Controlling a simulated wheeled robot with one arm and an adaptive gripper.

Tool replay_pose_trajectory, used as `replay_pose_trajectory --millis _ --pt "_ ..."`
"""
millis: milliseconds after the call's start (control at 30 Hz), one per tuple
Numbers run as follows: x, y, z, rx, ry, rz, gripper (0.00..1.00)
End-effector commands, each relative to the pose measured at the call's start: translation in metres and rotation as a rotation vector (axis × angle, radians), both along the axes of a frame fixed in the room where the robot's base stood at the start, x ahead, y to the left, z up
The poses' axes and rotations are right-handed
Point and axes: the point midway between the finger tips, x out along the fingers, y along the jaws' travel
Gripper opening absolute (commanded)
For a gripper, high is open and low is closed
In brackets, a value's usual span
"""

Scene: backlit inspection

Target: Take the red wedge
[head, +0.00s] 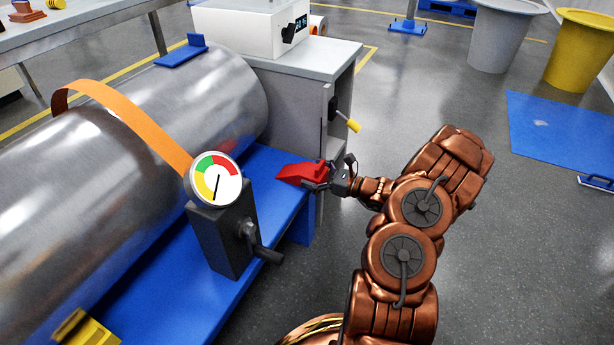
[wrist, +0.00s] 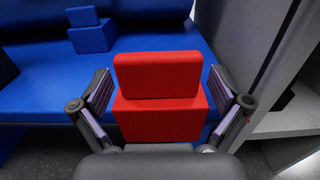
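The red wedge (head: 300,173) sits at the right end of the blue bench (head: 165,290) beside the metal cylinder. In the wrist view the red wedge (wrist: 158,92) is in the middle, a thinner upright part on a wider block. My gripper (head: 326,176) is at the wedge's right side in the head view. In the wrist view my gripper (wrist: 160,112) has its two fingers spread, one on each side of the wedge. Small gaps show between the finger pads and the wedge. The wedge's underside is hidden.
A small blue wedge (wrist: 89,30) stands on the bench behind. A gauge (head: 214,180) on a dark box with a crank stands left of the red wedge. The grey cabinet (head: 300,85) with a yellow-tipped handle is close behind. Open floor lies to the right.

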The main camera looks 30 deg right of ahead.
Motion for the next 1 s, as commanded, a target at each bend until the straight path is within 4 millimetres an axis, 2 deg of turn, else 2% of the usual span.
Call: replay_pose_trajectory --millis 67,700,1000 --pt "-0.0001 -0.0001 0.0000 0.000 0.000 0.000 0.90" --pt "-0.0002 -0.0001 -0.0001 0.000 0.000 0.000 0.24" --pt "-0.0002 -0.0001 0.0044 0.001 -0.001 0.000 0.24"
